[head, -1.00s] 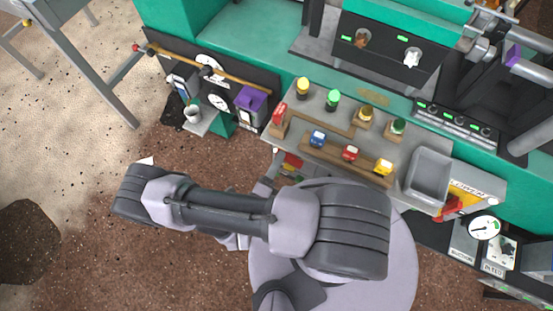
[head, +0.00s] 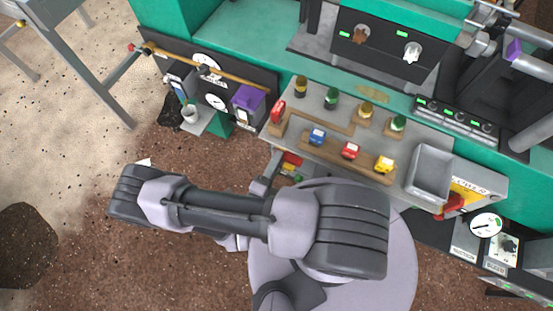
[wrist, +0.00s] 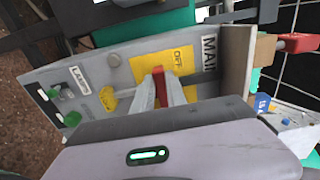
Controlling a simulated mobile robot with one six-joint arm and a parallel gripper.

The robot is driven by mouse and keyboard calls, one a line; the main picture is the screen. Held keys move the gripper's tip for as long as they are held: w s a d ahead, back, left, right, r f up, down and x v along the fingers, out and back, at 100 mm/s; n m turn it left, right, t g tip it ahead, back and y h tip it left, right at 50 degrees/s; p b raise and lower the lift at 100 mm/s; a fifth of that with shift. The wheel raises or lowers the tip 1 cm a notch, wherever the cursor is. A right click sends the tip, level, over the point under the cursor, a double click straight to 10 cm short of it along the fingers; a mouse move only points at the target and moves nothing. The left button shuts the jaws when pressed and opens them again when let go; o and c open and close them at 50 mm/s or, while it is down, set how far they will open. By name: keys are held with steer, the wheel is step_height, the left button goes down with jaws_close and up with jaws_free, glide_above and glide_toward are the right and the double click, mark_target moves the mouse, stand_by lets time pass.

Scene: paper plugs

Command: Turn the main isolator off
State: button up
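The main isolator's red handle (wrist: 159,86) stands in front of a yellow plate (wrist: 163,64) lettered OFF, beside the word MAIN, in the wrist view. In the head view its red part (head: 291,159) shows at the front left of the bench, partly hidden by my arm. My gripper (wrist: 160,82) has its two pale fingers one on each side of the handle, closed against it. The handle's lower end is hidden by the fingers and gripper body. In the head view the gripper is mostly hidden by my arm.
Left of the isolator are a yellow knob (wrist: 108,99) and green buttons (wrist: 71,119) near a LAMPS label. A grey tray (head: 430,173) stands at right.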

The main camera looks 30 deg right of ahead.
steer(key=o, duration=0.4)
steer(key=p+v, duration=0.3)
steer(key=v, duration=1.4)
steer(key=shift+s+a, duration=0.15)
